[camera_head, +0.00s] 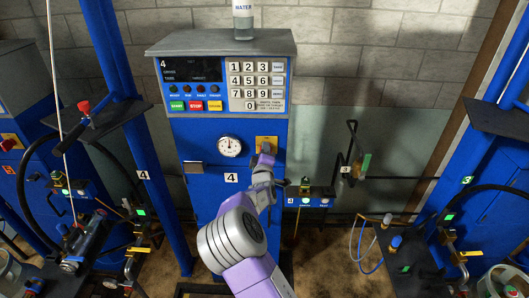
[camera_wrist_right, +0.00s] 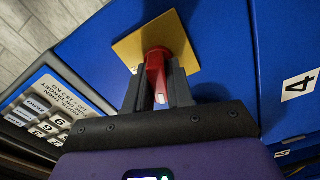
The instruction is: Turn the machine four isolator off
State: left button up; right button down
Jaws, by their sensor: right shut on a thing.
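The machine four isolator is a red handle on a yellow square plate (camera_head: 266,142), set on the front of the blue cabinet marked 4 (camera_head: 207,200). In the right wrist view the red handle (camera_wrist_right: 157,66) stands out from the yellow plate (camera_wrist_right: 176,36). My right gripper (camera_wrist_right: 158,92) has its two dark fingers on either side of the handle, shut on it. In the head view my right gripper (camera_head: 265,160) covers most of the handle, so its angle is hard to tell there. My left gripper is not in view.
A keypad (camera_head: 257,86) and a dark display (camera_head: 190,70) sit above the isolator. A pressure gauge (camera_head: 229,146) is to its left. A bottle (camera_head: 243,22) stands on the cabinet top. A small box with green lights (camera_head: 307,200) is to the lower right. Blue posts flank the cabinet.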

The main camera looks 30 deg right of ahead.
jog(key=n, duration=0.3)
jog(key=shift+f+b, duration=0.2)
jog(key=shift+b, duration=0.2)
jog(key=shift+n, duration=0.5)
jog(key=c, duration=1.1)
grip_release()
jog(key=shift+r, duration=0.1)
jog(key=shift+v, duration=3.85)
jog(key=shift+d, duration=0.1)
